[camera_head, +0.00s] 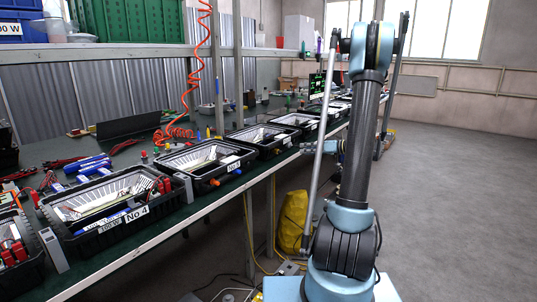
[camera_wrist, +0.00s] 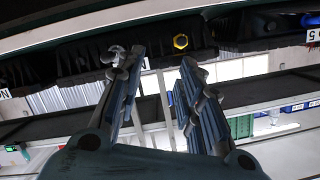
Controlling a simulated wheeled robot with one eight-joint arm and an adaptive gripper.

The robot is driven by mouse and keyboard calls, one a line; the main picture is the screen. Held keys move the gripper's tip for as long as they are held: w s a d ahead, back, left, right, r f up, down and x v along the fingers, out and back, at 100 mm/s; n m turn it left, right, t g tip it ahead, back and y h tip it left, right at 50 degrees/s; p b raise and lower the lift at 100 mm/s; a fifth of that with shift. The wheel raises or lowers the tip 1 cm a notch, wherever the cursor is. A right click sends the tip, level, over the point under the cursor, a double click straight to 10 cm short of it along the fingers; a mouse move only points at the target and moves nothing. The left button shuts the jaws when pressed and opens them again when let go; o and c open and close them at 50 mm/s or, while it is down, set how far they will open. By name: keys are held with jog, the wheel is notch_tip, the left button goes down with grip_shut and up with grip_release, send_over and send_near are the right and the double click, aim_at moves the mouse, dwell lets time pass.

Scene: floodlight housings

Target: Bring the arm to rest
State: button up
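My arm (camera_head: 360,140) stands upright at the right of the bench in the head view, its light-blue joints at top and bottom. A small light-blue part (camera_head: 325,147) shows partly behind the dark column; the fingers cannot be made out there. In the wrist view my gripper (camera_wrist: 157,62) has its two blue-grey fingers spread apart with nothing between them. Dark housings (camera_wrist: 70,62) lie beyond the fingertips, and a yellow hexagonal part (camera_wrist: 180,42) shows on one. I cannot tell the distance to them.
A long green bench (camera_head: 150,245) carries a row of black housings, one labelled No 4 (camera_head: 110,215), with red and blue tools. An orange coiled hose (camera_head: 190,90) hangs above it. The floor (camera_head: 460,200) at right is clear.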

jog(key=s+a+r+m+g+h, duration=0.1)
jog(key=s+a+m+g+h, duration=0.2)
jog(key=s, duration=0.8)
jog(key=s+a+g+h, duration=0.1)
jog(key=s+a+h, duration=0.3)
jog(key=s, duration=0.7)
jog(key=s+d+f+m+h, duration=0.1)
jog(key=s+d+f+h, duration=0.1)
jog(key=s, duration=0.5)
jog(key=s+d+f+m+g+h, duration=0.1)
jog(key=s+d+f+h, duration=0.1)
jog(key=s, duration=0.6)
jog(key=s+d+f+m+h, duration=0.1)
jog(key=s+d+f, duration=0.1)
jog(key=s+f, duration=0.2)
jog(key=shift+s+g+h, duration=0.4)
jog(key=shift+s, duration=1.3)
jog(key=shift+f, duration=0.1)
jog(key=shift+w+f, duration=0.2)
jog(key=shift+w, duration=0.25)
